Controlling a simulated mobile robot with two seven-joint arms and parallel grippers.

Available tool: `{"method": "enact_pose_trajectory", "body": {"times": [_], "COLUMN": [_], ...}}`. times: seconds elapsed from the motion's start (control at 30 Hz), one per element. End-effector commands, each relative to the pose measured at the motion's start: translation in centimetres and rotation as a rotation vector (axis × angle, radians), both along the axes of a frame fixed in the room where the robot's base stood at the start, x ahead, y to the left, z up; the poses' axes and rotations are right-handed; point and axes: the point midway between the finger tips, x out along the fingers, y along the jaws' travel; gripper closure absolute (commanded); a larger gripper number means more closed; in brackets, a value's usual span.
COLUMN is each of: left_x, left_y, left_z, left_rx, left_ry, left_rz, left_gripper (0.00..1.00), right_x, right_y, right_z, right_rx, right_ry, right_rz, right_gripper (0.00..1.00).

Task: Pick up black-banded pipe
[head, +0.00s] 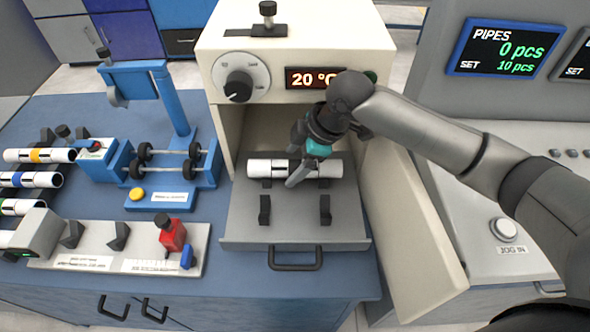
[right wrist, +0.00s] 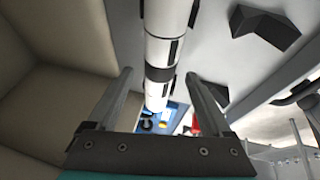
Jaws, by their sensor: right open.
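The black-banded pipe (head: 261,168) is white and lies across V-shaped supports on the pulled-out tray (head: 240,215) of the oven. In the right wrist view the pipe (right wrist: 166,45) runs between my two fingers, its black band close to the fingertips. My left gripper is not in view.
The oven (head: 300,60) reads 20 °C; its door (head: 410,220) stands open at right. Empty supports (head: 325,209) sit nearer on the tray. At left are a blue roller stand (head: 172,165), a bench fixture (head: 100,255) and several colour-banded pipes (head: 40,155).

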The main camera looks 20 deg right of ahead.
Motion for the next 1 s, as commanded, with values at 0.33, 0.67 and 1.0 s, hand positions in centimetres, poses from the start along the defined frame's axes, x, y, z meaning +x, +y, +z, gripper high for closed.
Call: {"method": "enact_pose_trajectory", "body": {"times": [0.33,0.67,1.0], "left_x": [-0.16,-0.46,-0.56], "left_y": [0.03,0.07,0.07], "left_z": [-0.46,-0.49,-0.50], "left_rx": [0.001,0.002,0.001], "left_ry": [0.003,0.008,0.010], "left_rz": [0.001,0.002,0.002], "left_gripper": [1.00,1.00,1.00], "right_x": [0.46,0.45,0.44], "right_y": [0.44,0.43,0.43], "right_z": [-1.40,-1.38,-1.37], "right_rx": [-0.002,0.000,-0.001], "right_ry": [-0.002,-0.001,-0.001], "right_rz": [0.000,0.000,-0.001], "right_gripper": [0.16,0.49,0.87]}}
